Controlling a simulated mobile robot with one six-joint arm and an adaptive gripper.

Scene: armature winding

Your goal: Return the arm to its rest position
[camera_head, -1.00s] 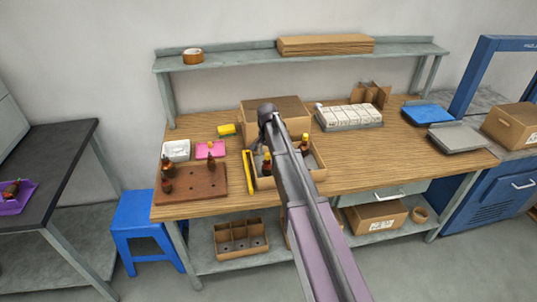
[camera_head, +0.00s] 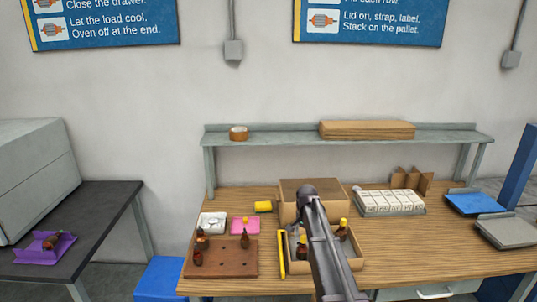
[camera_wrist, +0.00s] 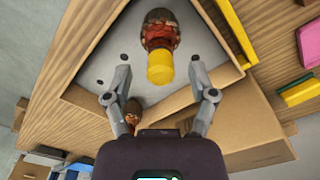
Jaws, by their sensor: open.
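My arm (camera_head: 325,250) reaches up over the wooden workbench (camera_head: 430,260) in the head view and hides part of an open cardboard box (camera_head: 355,262). In the wrist view, my gripper (camera_wrist: 160,75) is open with nothing between its fingers. It is above the open box (camera_wrist: 88,95), whose grey insert has small holes. An armature with a yellow end (camera_wrist: 160,68) stands in the box beyond the fingertips. Another armature (camera_wrist: 133,108) is partly hidden by the left finger. The fingertips do not show in the head view.
A shelf (camera_head: 290,138) spans the back. Bare bench shows at right.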

